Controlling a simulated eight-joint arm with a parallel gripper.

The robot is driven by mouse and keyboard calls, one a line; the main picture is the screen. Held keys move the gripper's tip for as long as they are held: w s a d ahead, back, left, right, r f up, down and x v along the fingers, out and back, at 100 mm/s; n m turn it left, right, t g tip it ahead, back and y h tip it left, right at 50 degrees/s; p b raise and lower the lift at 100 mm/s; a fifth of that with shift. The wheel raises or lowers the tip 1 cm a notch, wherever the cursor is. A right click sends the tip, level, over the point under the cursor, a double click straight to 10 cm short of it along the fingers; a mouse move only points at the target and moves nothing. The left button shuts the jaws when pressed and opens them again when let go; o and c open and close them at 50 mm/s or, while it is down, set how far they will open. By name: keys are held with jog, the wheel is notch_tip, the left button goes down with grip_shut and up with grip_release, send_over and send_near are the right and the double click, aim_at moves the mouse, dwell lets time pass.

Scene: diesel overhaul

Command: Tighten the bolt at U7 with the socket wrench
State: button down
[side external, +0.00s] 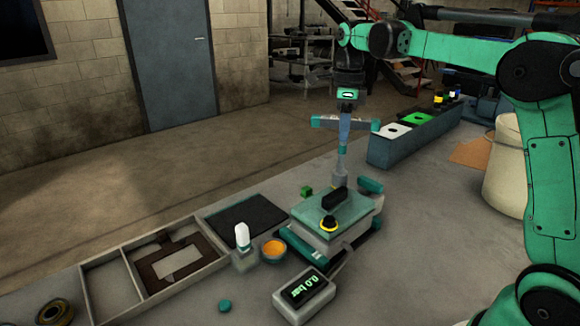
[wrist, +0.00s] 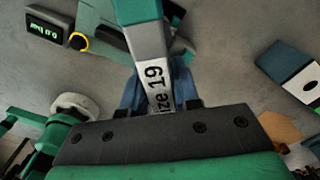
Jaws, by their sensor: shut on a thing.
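The socket wrench (side external: 343,150) stands upright below my gripper (side external: 346,117). In the wrist view the wrench handle (wrist: 154,75) shows part of a size label, "ize 19". The socket end is at the back edge of a teal-topped grey block (side external: 318,213); I cannot tell whether it sits on a bolt. The bolt is hidden, and no U7 mark is readable.
A gauge reading 0.0 bar (side external: 304,294) stands in front of the block. A divided tray (side external: 94,296), a white-capped bottle (side external: 243,238) and an orange-filled cup (side external: 273,250) are to the left. A long bin box (side external: 412,140) and a pale bucket (side external: 506,165) stand right.

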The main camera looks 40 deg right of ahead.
jog(key=shift+r, duration=0.75)
jog(key=n, duration=0.5)
jog(key=shift+n, duration=0.3)
jog(key=n, duration=1.7)
